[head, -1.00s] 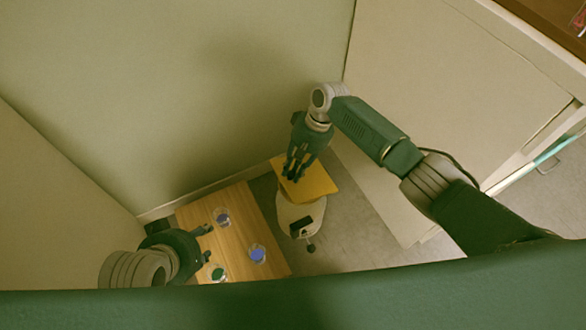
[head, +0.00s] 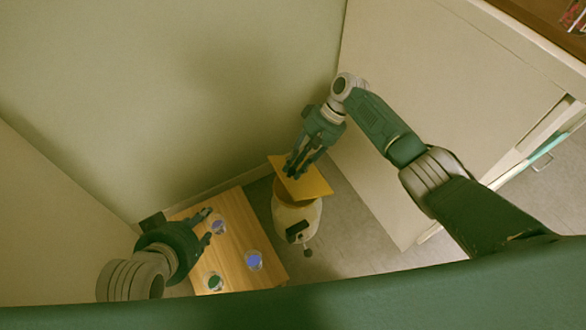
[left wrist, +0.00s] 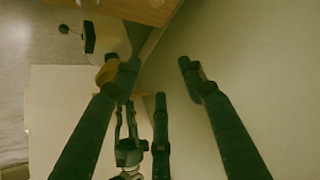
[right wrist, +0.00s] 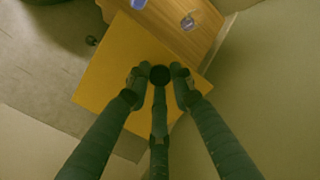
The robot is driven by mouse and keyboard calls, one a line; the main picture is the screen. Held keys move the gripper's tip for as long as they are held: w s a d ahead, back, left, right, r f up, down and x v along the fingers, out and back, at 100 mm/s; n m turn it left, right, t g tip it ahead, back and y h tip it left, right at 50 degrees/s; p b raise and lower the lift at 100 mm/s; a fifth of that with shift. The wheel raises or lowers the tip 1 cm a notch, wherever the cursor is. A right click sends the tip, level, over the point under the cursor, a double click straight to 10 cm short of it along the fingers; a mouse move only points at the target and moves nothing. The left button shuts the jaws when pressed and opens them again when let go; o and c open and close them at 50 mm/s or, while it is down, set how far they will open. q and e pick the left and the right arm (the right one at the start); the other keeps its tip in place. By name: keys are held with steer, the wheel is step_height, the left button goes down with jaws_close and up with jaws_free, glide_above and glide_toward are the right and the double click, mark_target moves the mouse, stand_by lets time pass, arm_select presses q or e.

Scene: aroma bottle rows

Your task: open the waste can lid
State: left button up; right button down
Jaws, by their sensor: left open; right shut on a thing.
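The waste can (head: 292,215) is a pale rounded bin on the floor with a dark pedal-like part at its front. Its flat yellow lid (head: 312,184) is raised and tilted, with a brown inner part showing beneath. In the right wrist view the lid (right wrist: 105,75) spreads out behind the fingertips (right wrist: 158,82). My left gripper (head: 208,226) is open and empty above the wooden table, near a bottle. In the left wrist view its fingers (left wrist: 157,68) are wide apart, and the can (left wrist: 112,32) shows at the top.
A low wooden table (head: 240,218) stands left of the can, bearing small glass bottles with blue (head: 253,261), purple-blue (head: 218,227) and green (head: 213,282) contents. Walls close in behind and at the left. A pale cabinet (head: 430,120) stands at the right. Grey floor (head: 350,240) is open beside the can.

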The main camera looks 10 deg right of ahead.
arm_select(q)
steer(key=shift+w+d+r+t, duration=0.25)
steer(key=shift+w+r, duration=0.15)
steer(key=shift+w, duration=0.2)
steer(key=shift+w+d+r+t, duration=0.15)
steer(key=shift+w+r+t, duration=0.1)
steer(key=shift+w+r, duration=0.25)
steer(key=shift+f, duration=0.1)
